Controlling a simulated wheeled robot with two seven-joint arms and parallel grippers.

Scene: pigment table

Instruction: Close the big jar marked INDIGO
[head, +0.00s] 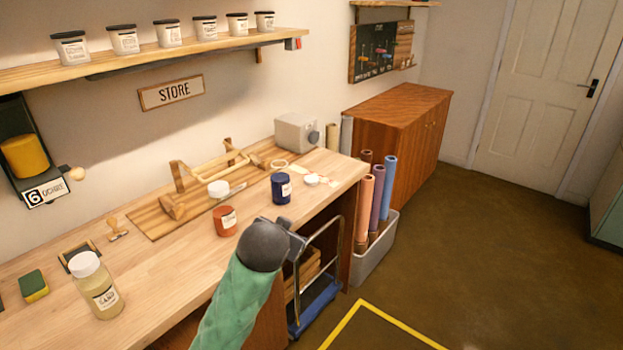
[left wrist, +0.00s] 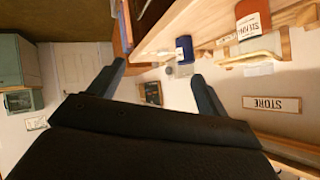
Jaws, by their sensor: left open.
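A dark blue jar (head: 281,188) with a white label stands on the workbench (head: 170,275). Its label is too small to read; its top looks dark, with no white lid on it. A small white round piece, perhaps a lid (head: 312,179), lies on the bench just right of it. The blue jar (left wrist: 185,47) also shows in the left wrist view, beyond the fingers and nearer the right one. My left gripper (left wrist: 160,72) is open and empty, its fingers wide apart. In the head view my left wrist hides its fingers at the bench's front edge. My right gripper is not in view.
An orange-red jar (head: 225,222) stands left of the blue jar, with a white lid-like piece (head: 218,188) behind it. A white-capped bottle (head: 97,287) stands front left. A wooden rack (head: 215,165) and grey machine (head: 297,132) are behind. A trolley (head: 315,300) stands below.

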